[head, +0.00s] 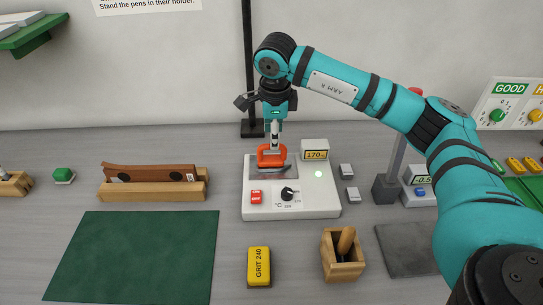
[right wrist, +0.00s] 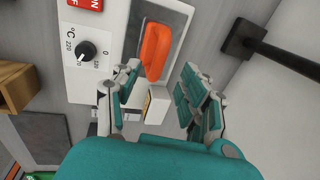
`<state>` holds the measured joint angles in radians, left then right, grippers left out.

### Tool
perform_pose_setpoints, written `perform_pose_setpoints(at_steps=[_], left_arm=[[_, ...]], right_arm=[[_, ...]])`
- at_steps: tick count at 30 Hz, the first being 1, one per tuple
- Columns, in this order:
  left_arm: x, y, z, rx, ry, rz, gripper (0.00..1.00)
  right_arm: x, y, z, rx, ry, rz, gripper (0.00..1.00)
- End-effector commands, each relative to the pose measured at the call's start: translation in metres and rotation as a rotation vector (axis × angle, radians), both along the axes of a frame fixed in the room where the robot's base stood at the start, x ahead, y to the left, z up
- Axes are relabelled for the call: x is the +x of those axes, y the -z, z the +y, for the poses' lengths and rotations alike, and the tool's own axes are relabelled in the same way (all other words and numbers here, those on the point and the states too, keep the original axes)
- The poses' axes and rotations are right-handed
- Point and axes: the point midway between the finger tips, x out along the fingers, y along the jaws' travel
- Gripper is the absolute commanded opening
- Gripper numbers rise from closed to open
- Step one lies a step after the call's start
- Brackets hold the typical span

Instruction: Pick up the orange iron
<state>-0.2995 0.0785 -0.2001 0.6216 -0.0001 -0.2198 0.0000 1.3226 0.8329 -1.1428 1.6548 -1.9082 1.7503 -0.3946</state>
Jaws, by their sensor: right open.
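My left gripper is not in view.
The station's 170 display (head: 316,154) stands right of the iron. A black post (head: 249,70) rises behind. A wooden plane-like block (head: 150,175), green mat (head: 135,255), yellow grit block (head: 259,266) and wooden holder (head: 342,265) lie around. My right arm spans the right side.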

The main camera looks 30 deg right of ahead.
Motion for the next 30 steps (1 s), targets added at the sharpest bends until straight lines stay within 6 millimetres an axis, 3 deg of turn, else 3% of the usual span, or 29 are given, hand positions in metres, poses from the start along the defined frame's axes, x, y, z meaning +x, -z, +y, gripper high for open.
perform_pose_setpoints(at_steps=[12, 20, 30], left_arm=[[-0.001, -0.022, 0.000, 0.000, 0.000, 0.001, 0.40], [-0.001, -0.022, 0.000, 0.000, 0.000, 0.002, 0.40], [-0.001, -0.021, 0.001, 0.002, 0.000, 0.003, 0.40]], right_arm=[[0.008, 0.048, 0.001, -0.001, 0.003, 0.004, 0.43], [0.009, 0.053, 0.001, 0.000, 0.001, 0.001, 0.43], [0.009, 0.053, 0.001, 0.000, 0.001, 0.001, 0.01]])
